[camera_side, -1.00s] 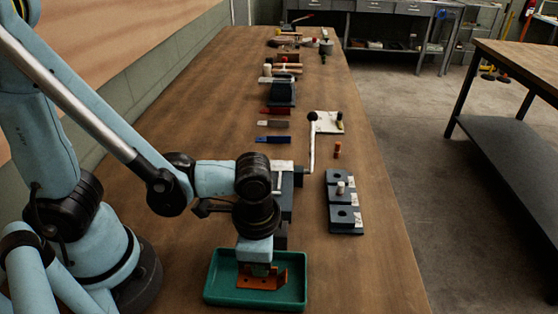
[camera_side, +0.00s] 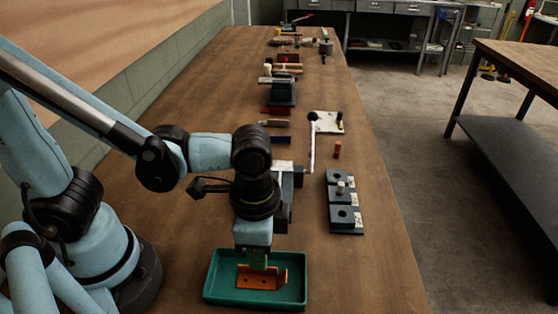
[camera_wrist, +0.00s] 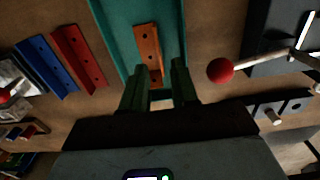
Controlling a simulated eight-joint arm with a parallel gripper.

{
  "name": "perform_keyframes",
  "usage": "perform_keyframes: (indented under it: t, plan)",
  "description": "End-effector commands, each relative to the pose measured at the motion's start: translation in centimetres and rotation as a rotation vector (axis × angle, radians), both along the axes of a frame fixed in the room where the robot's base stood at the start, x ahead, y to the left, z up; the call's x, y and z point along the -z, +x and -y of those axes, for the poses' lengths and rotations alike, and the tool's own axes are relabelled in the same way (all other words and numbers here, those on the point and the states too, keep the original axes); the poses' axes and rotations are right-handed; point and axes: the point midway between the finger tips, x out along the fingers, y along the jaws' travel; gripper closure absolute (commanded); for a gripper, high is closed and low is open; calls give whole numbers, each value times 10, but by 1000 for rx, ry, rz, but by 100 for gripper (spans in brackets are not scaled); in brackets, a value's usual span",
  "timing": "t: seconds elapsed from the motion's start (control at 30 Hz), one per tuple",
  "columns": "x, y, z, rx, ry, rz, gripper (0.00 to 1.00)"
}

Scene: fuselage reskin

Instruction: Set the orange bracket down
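The orange bracket (camera_side: 268,278), an angled strip with holes, lies in the green tray (camera_side: 222,290) at the front of the bench. In the wrist view the bracket (camera_wrist: 148,50) lies in the teal tray (camera_wrist: 112,30), its near end between the line of my fingers. My gripper (camera_side: 259,264) points down just above the bracket. In the wrist view my gripper's (camera_wrist: 160,88) two green fingers are apart with a gap between them, and nothing is clamped. Whether a finger still touches the bracket is hard to tell in the side view.
A vise-like tool (camera_side: 290,183) stands just behind the tray. Dark blocks with holes (camera_side: 345,222) sit to its right. Red (camera_wrist: 78,58) and blue (camera_wrist: 46,65) strips lie left of the tray in the wrist view. A red knob (camera_wrist: 220,70) is close right of my fingers.

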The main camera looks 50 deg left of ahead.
Motion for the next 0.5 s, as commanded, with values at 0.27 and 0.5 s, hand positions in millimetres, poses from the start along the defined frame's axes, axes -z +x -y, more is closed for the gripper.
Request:
perform_keyframes:
  t: [0.27, 0.5]
  plan:
    - [-34, 0, 0, 0, 0, 0, 71]
    - [-62, 0, 0, 0, 0, 0, 71]
